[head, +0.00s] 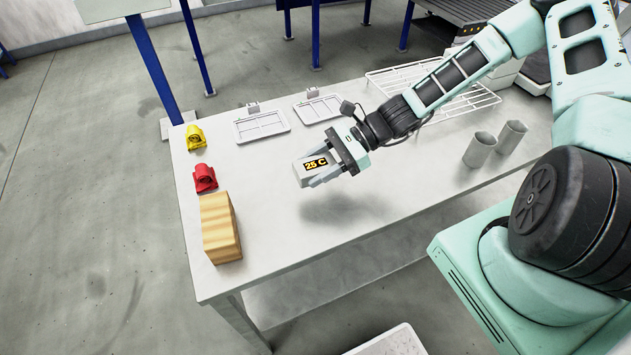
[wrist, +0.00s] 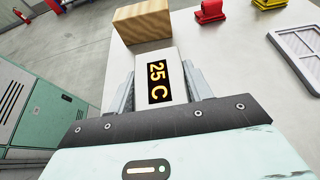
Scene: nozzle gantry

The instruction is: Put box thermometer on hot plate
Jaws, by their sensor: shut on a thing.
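The box thermometer (head: 313,168) is a small white box with a dark display reading 25 C in orange. My gripper (head: 325,172) is shut on it and holds it above the white table, with a shadow below. In the wrist view the thermometer (wrist: 167,62) sits between the two fingers of my gripper (wrist: 166,85), display facing the camera. Two flat pale framed plates, a left one (head: 261,125) and a right one (head: 320,109), lie at the table's back, each with a small box behind it. I cannot tell for sure whether these are hot plates.
A yellow object (head: 195,137), a red object (head: 204,178) and a wooden block (head: 220,229) line the table's left edge. Two grey cups (head: 479,150) stand at the right. A white wire rack (head: 440,88) lies at the back right. The table's middle is clear.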

